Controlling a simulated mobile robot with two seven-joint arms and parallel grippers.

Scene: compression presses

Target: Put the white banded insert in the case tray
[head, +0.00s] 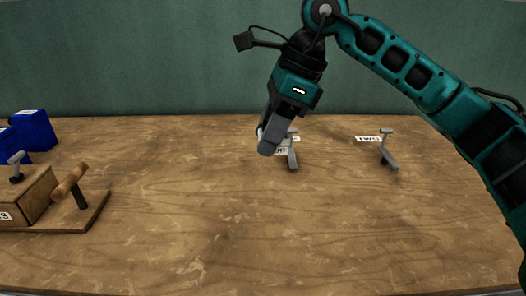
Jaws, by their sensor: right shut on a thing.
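My right gripper (268,145) reaches down over the middle of the table, fingers pointing down. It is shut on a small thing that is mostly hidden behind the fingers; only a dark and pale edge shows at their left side. I cannot tell from this view whether that is the white banded insert. No white banded insert shows clearly elsewhere. I cannot pick out the case tray for sure. My left gripper is not in view.
A grey lever stand (293,158) with a white label is just right of the gripper, partly hidden. Another grey stand (388,155) is farther right, by a label (367,139). A brown box (28,196), a wooden-handled lever (71,181) and blue boxes (34,130) are left. The front is clear.

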